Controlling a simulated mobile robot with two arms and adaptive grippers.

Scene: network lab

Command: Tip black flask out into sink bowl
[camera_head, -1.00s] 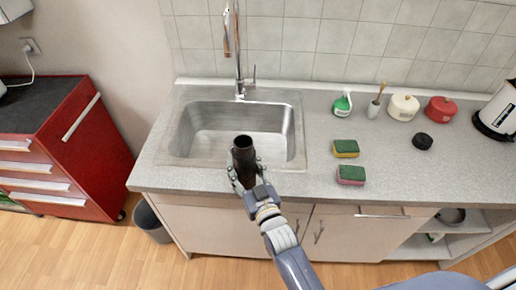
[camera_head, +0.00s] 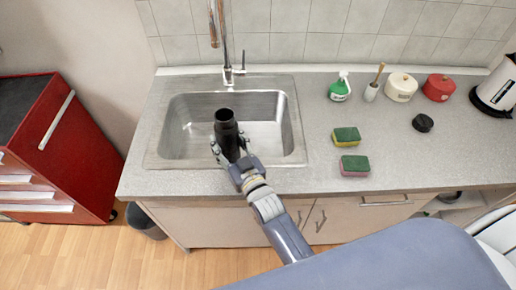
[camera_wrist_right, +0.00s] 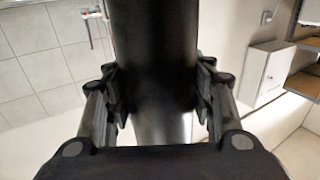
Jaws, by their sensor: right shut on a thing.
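The black flask (camera_head: 227,130) is in the head view, upright or nearly so, with its open mouth facing up. My right gripper (camera_head: 231,153) is shut around its body and holds it over the front part of the sink bowl (camera_head: 180,125). In the right wrist view the flask (camera_wrist_right: 155,75) fills the middle between the two fingers of the gripper (camera_wrist_right: 158,100). What is inside the flask is hidden. My left gripper is not in view.
The tap (camera_head: 228,70) rises behind the bowl. Two sponges (camera_head: 346,136) (camera_head: 354,166) and a black lid (camera_head: 423,123) lie on the counter to the right. A soap bottle (camera_head: 340,88), a red pot (camera_head: 438,88) and a kettle (camera_head: 497,88) stand along the back.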

